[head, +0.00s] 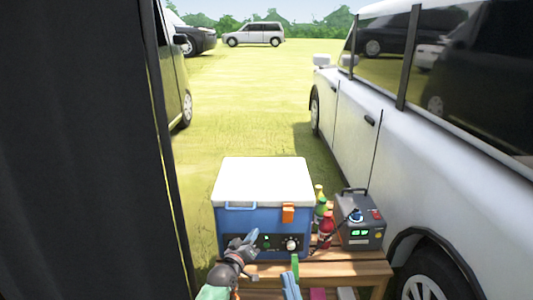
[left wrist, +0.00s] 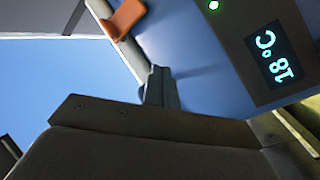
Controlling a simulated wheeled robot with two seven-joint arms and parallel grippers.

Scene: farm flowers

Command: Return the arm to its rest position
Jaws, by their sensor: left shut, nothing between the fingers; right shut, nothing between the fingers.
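My left gripper (head: 251,238) is shut and empty, in front of the blue cooler box (head: 230,220) near its control panel (head: 271,243). In the left wrist view its fingers (left wrist: 160,86) are together against the blue front of the box, with nothing visible between them. Whether they touch the box, I cannot tell.
The box has a closed white lid (head: 262,180) and an orange latch (head: 288,213). Bottles (head: 326,231) and a grey device (head: 359,222) stand right of it on the wooden table (head: 340,270). A white van (head: 420,130) is at right, a dark panel (head: 75,150) at left.

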